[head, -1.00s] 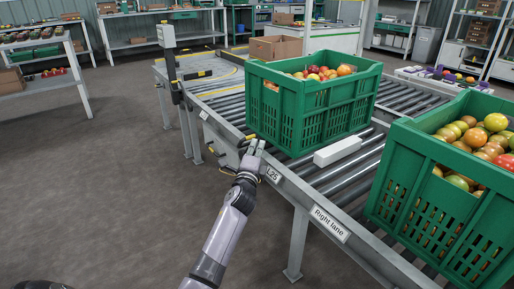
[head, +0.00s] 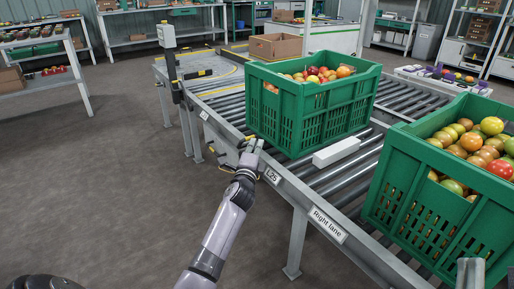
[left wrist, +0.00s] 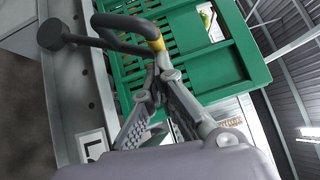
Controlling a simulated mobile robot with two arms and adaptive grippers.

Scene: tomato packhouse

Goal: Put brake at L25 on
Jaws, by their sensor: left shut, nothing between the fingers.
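The L25 label (head: 271,175) is on the side rail of the roller lane, and part of it shows in the left wrist view (left wrist: 92,148). The brake lever (left wrist: 120,27) is a dark bent bar with a yellow band, beside the green crate. My left gripper (head: 252,146) is at the rail near the lever, just left of the label. In the left wrist view its fingers (left wrist: 160,75) are shut with nothing between them. Their tips are close to the yellow-banded end; whether they touch it I cannot tell. A grey part at the bottom right may be my right gripper (head: 470,273).
A green crate of tomatoes (head: 308,128) stands on the rollers behind my left gripper. A second full crate (head: 405,195) stands to the right. A white block (head: 336,152) lies between them. A post (head: 170,65) stands at the lane's left.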

